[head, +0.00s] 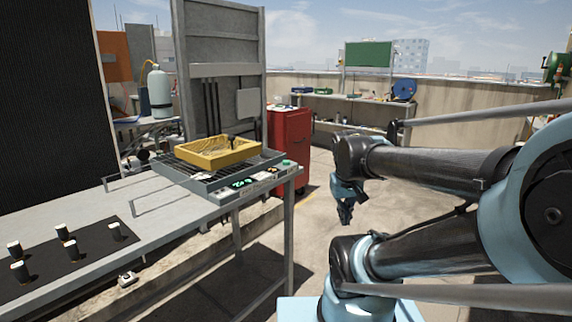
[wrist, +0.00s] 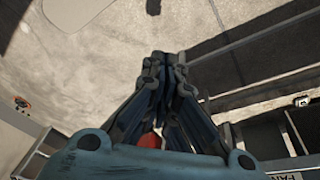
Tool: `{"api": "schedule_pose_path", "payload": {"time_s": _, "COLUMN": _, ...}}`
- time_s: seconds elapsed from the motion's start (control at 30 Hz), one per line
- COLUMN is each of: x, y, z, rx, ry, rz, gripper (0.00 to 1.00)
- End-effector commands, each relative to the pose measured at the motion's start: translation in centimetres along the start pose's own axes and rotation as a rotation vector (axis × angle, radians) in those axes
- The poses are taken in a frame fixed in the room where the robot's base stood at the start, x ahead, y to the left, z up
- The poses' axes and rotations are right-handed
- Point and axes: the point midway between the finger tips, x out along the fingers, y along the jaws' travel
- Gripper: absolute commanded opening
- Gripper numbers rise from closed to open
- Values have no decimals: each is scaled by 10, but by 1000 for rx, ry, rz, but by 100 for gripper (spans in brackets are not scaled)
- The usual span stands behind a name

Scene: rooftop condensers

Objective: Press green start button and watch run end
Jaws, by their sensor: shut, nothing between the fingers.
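A flat grey machine (head: 203,187) sits at the right end of the metal bench, with a yellow tray (head: 243,151) on its top grating. Its front panel carries lit green displays (head: 241,184) and a round green button (head: 287,163) near the right corner. My gripper (head: 345,218) hangs in the air to the right of the bench, pointing down, clear of the panel and button. In the wrist view my gripper (wrist: 163,62) is shut with nothing between its fingertips. The button cannot be made out in the wrist view.
The bench (head: 165,226) holds a dark mat (head: 75,264) with several black-and-white vials. A red cabinet (head: 291,150) stands behind the machine. A back table (head: 350,103) holds a blue reel (head: 404,90). Open floor lies between the bench and my arm.

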Motion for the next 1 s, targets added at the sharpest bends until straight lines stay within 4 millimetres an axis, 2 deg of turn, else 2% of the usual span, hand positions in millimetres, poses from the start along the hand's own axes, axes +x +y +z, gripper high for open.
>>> {"api": "schedule_pose_path", "payload": {"time_s": 0.03, "x": -6, "y": 1, "z": -14, "rx": -10, "ry": 7, "rz": 14, "gripper": 0}}
{"api": "schedule_pose_path", "payload": {"time_s": 0.27, "x": -29, "y": 4, "z": -70, "rx": -41, "ry": 47, "rz": 81, "gripper": 0}}
{"api": "schedule_pose_path", "payload": {"time_s": 0.53, "x": -51, "y": -3, "z": -141, "rx": -81, "ry": 103, "rz": 155, "gripper": 0}}
{"api": "schedule_pose_path", "payload": {"time_s": 0.77, "x": -66, "y": -19, "z": -203, "rx": -116, "ry": 159, "rz": 212, "gripper": 0}}
{"api": "schedule_pose_path", "payload": {"time_s": 1.0, "x": -78, "y": -44, "z": -267, "rx": -152, "ry": 224, "rz": 266, "gripper": 0}}
